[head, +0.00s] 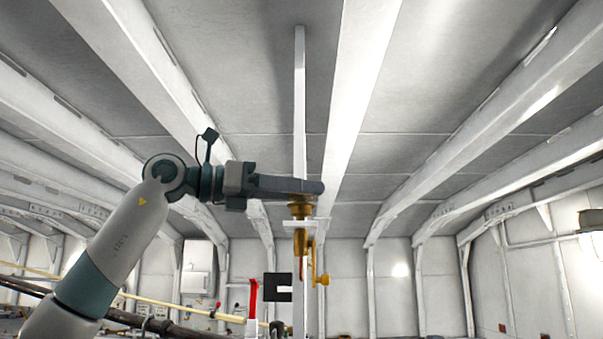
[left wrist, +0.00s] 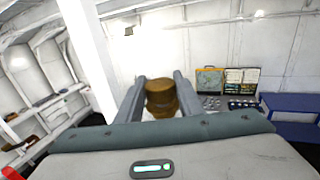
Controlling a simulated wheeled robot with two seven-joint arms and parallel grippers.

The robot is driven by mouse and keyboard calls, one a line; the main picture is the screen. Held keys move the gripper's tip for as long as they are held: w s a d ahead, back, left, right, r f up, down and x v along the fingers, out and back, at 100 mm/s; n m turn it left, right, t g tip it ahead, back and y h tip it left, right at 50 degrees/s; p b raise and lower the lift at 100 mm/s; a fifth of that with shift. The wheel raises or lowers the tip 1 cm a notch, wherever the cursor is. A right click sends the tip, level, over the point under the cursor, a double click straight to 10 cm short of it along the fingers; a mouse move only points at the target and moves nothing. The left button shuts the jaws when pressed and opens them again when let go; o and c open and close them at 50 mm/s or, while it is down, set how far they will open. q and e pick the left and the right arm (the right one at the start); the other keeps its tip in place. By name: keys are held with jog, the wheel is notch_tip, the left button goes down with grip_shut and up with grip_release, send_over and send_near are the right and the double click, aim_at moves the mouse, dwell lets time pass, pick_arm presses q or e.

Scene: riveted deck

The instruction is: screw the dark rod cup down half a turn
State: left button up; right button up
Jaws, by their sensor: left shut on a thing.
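The rod cup (head: 300,210) is a brown-gold, round piece just above a small white bracket on a white post (head: 299,110) in the head view. My left gripper (head: 311,187) is level at the cup's top, shut on it. In the left wrist view, the cup (left wrist: 161,96) stands between both fingers (left wrist: 159,82); its lower part is hidden by the gripper body. Below the bracket hangs a golden fitting (head: 313,262) with a side knob. My right gripper is not in view.
A black notched plate (head: 277,287) and a red handle (head: 252,297) stand left of the post's lower part. A yellow pole (head: 150,302) crosses low at left. The wrist view shows a blue bench (left wrist: 292,108) and open cases (left wrist: 240,80) by the wall. Right of the post is clear.

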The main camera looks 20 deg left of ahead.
pick_arm(q)
jog(key=m+g+p, duration=0.1)
jog(key=g+h, duration=0.1)
jog(key=shift+w+a+r+m+g+p, duration=0.1)
jog(key=shift+r+m+g+p, duration=0.2)
jog(key=shift+r+m+p, duration=0.1)
jog(key=shift+f+m+g+h, duration=0.1)
jog(key=shift+m+g+h, duration=0.4)
jog(key=shift+g+h, duration=0.1)
jog(key=m+g, duration=0.1)
jog(key=g, duration=0.2)
jog(key=shift+m+h+p, duration=0.35)
jog(key=shift+m+h, duration=0.05)
jog(key=shift+m+g, duration=1)
jog(key=shift+g, duration=0.5)
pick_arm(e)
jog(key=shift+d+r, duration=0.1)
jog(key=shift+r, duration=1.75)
pick_arm(q)
jog(key=shift+f+g, duration=0.1)
jog(key=shift+g, duration=0.2)
jog(key=o, duration=0.8)
jog(key=shift+o, duration=1.4)
jog(key=shift+f, duration=0.1)
